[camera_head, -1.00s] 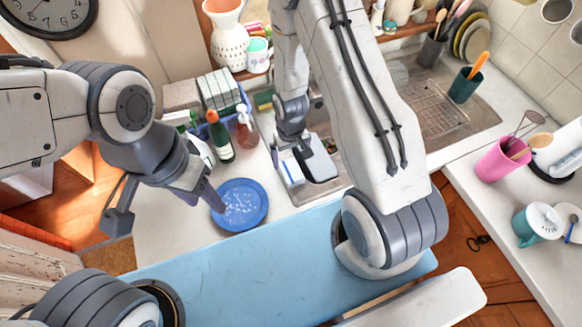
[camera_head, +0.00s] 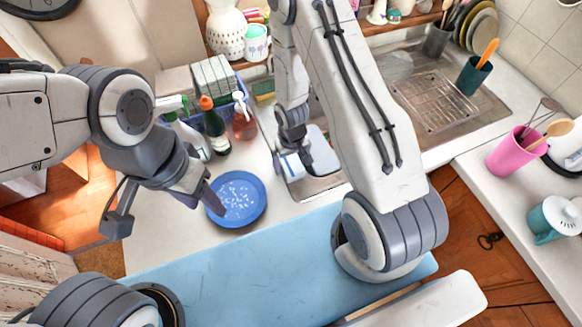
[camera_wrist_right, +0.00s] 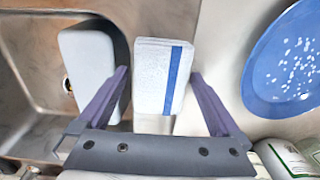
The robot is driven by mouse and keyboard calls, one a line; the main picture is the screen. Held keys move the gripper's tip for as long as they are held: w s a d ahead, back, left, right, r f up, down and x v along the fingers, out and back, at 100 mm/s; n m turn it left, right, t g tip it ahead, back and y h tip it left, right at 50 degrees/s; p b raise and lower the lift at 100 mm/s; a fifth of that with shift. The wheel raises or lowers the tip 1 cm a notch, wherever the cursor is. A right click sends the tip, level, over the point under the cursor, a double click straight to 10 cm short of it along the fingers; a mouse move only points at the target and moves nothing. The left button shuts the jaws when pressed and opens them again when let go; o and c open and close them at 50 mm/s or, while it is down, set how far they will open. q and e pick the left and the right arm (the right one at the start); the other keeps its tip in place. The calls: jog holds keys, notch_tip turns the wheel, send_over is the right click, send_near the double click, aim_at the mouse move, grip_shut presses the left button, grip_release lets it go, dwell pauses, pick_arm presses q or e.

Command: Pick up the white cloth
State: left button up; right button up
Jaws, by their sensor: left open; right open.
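The white cloth (camera_wrist_right: 153,85) is a small folded pad with a blue stripe along one side. It lies on the counter edge by the sink and also shows in the head view (camera_head: 290,167). My right gripper (camera_wrist_right: 160,73) is open, with one finger on either side of the cloth in the wrist view. I cannot tell how far above the cloth the fingers are. In the head view the right wrist (camera_head: 292,125) hides part of this area. My left gripper (camera_head: 214,203) is open over the left rim of the blue speckled plate (camera_head: 240,195).
A pale grey rounded block (camera_wrist_right: 88,68) sits close beside the cloth, at the steel sink (camera_wrist_right: 35,50). Several bottles, including a dark green one (camera_head: 215,130), stand behind the plate. A pink cup (camera_head: 515,152) holds utensils at right. The counter left of the plate is clear.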

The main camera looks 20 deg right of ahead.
aim_at(299, 164)
jog(key=c, duration=1.2)
jog(key=shift+r, duration=0.2)
jog(key=shift+c, duration=0.2)
notch_tip(299, 164, up, 5)
jog(key=p, duration=0.4)
jog(key=shift+f+p, duration=0.1)
jog(key=shift+p, duration=0.25)
jog(key=shift+s+d+b, duration=0.25)
jog(key=shift+d+b, duration=0.05)
jog(key=shift+d, duration=0.2)
jog(key=shift+s+d+b, duration=0.25)
jog(key=shift+d+b, duration=0.05)
jog(key=shift+d, duration=0.2)
jog(key=s+d+r+p, duration=0.2)
jog(key=s+d+r, duration=0.2)
jog(key=d+r, duration=0.2)
jog(key=shift+d, duration=1.3)
